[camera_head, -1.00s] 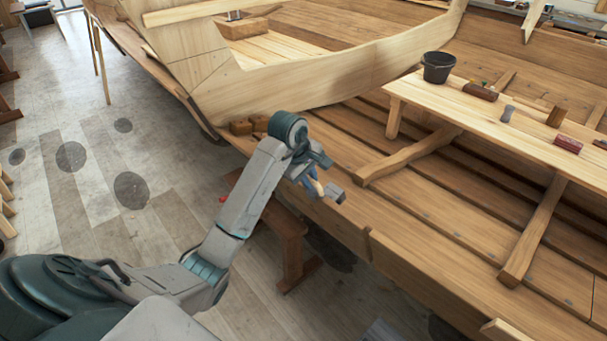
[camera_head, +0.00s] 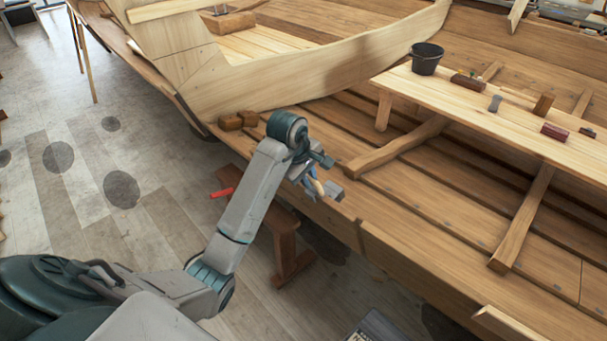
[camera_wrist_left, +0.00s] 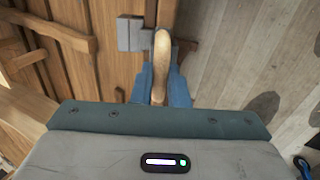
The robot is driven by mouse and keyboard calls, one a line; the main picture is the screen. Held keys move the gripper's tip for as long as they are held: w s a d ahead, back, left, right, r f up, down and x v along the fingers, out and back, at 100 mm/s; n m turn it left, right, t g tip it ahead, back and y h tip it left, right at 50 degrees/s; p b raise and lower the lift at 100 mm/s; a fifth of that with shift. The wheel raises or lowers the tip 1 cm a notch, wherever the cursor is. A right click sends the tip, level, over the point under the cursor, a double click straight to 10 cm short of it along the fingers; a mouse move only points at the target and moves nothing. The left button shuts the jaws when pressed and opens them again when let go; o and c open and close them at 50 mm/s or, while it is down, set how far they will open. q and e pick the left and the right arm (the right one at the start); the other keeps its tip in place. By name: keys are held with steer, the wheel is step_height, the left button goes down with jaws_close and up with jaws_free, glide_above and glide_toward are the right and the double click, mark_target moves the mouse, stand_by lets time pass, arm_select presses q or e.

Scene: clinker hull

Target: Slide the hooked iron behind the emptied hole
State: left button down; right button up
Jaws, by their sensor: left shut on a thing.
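My left gripper (camera_head: 314,184) is at the upper edge of the hull's near side (camera_head: 360,232). In the left wrist view, its blue fingers (camera_wrist_left: 160,85) are shut on the pale wooden handle of the hooked iron (camera_wrist_left: 162,52). The iron's grey block-like head (camera_wrist_left: 130,34) sticks out to the left of the handle, over or against the planking; I cannot tell if it touches. In the head view the head (camera_head: 333,191) shows beyond the fingers. I cannot make out the emptied hole. My right gripper is not in view.
A plank bench (camera_head: 460,105) in the hull carries a black bucket (camera_head: 426,60), a dark red block (camera_head: 554,131) and small tools. Timber ribs (camera_head: 523,218) cross the planking. A brown trestle (camera_head: 284,238) with a red object (camera_head: 221,192) stands beside the hull. Floor at left is mostly clear.

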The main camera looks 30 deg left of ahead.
mark_target(320, 186)
arm_select(q)
steer(key=shift+s+d, duration=0.2)
steer(key=shift+d, duration=0.65)
steer(key=shift+s+d, duration=0.2)
steer(key=shift+d, duration=0.65)
steer(key=shift+d+f+b, duration=0.15)
steer(key=shift+d+b, duration=0.15)
steer(key=shift+b, duration=0.3)
steer(key=shift+s+d, duration=0.15)
steer(key=shift+d, duration=0.1)
steer(key=shift+r, duration=0.25)
